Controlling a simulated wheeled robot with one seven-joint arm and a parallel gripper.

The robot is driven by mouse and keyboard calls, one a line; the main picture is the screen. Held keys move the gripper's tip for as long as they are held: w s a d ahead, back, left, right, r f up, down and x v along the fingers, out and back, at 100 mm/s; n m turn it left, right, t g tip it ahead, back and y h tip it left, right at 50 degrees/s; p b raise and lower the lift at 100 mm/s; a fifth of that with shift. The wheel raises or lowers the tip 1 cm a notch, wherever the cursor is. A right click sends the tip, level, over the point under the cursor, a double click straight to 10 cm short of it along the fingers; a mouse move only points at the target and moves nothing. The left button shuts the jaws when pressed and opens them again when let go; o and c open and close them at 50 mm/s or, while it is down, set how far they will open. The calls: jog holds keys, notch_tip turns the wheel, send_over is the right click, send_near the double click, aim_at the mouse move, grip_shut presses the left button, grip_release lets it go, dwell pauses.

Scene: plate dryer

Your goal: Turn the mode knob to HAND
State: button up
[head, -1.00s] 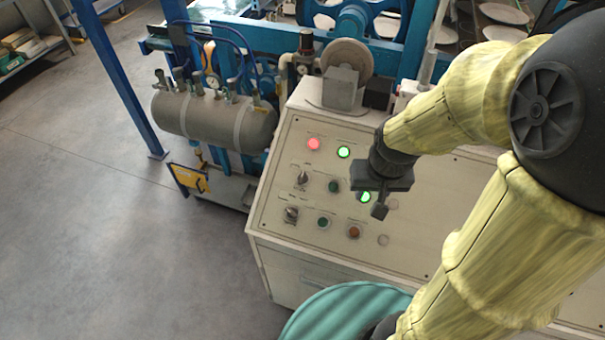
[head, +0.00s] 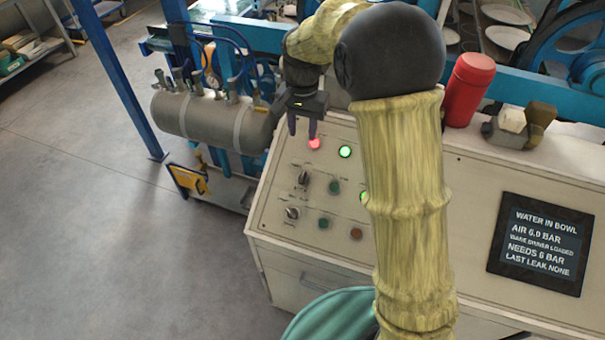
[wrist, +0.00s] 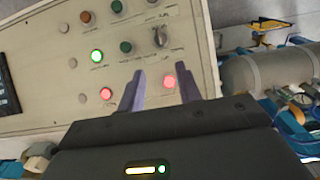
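Two dark rotary knobs sit on the left side of the cream control panel (head: 470,215): an upper knob (head: 304,179) and a lower knob (head: 292,213). Their labels are too small to read, so I cannot tell which is the mode knob. One knob (wrist: 160,37) shows clearly in the wrist view, beyond my fingertips. My gripper (head: 302,130) is over the panel's upper left, above the upper knob in the picture. In the wrist view my gripper (wrist: 160,82) is open and empty, its fingers apart with a lit red lamp (wrist: 170,82) showing between them.
Lit lamps and push buttons, among them a green button (head: 334,187) and an orange-red button (head: 356,233), lie right of the knobs. A grey tank (head: 210,122) stands left of the panel. My arm covers the panel's middle. A dark display (head: 540,243) is at right.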

aim_at(302, 176)
jog(key=shift+f, duration=0.1)
notch_tip(302, 176, down, 17)
jog(key=p, duration=0.4)
jog(key=shift+f, duration=0.1)
dwell(0.3)
jog(key=c, duration=0.6)
